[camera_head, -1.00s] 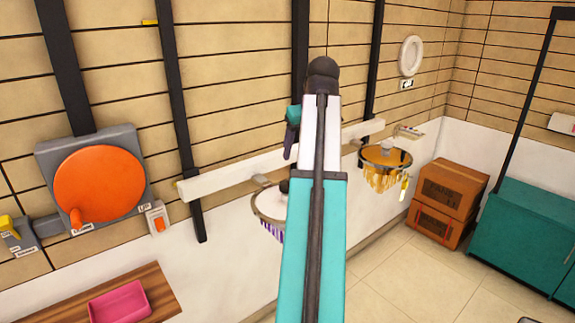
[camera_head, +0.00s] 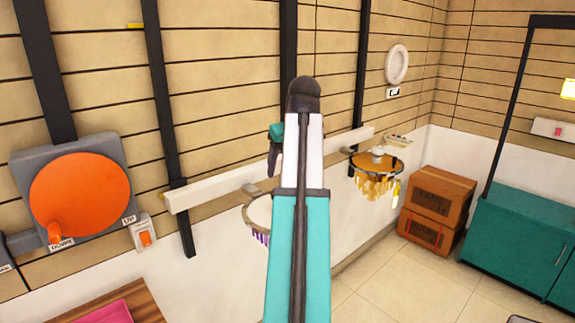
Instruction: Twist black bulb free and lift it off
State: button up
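My teal and white arm rises through the middle of the view. At its upper left a small teal and dark part, which looks like my gripper (camera_head: 275,165), hangs pointing down. Its fingers are too small and dark to show whether they are open. Below it is a round chandelier (camera_head: 258,212) with a pale top, metal rim and purple hanging pieces, its right part hidden behind my arm. I see no black bulb now; my arm covers the place where a dark knob showed earlier. A second chandelier (camera_head: 366,177), amber with gold pieces, carries a pale bulb (camera_head: 377,151).
A white rail (camera_head: 215,188) runs along the wall behind the chandeliers. An orange dial (camera_head: 80,195) and an orange switch (camera_head: 146,237) are at left, above a wooden counter with a pink tray (camera_head: 103,314). Cardboard boxes (camera_head: 437,207) and a teal cabinet (camera_head: 520,235) stand right. Floor between is clear.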

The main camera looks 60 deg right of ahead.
jog(key=shift+p+x, duration=1.4)
jog(key=shift+x, duration=5.25)
jog(key=c, duration=1.1)
jog(key=shift+n+t+y+p, duration=0.4)
jog(key=shift+n+y, duration=0.3)
jog(key=shift+n, duration=1.2)
jog(key=shift+c, duration=0.2)
jog(key=shift+a, duration=0.1)
jog(key=n+y, duration=0.1)
jog(key=n, duration=0.1)
jog(key=shift+n+p, duration=0.3)
jog(key=shift+n+y, duration=0.3)
jog(key=shift+n, duration=0.3)
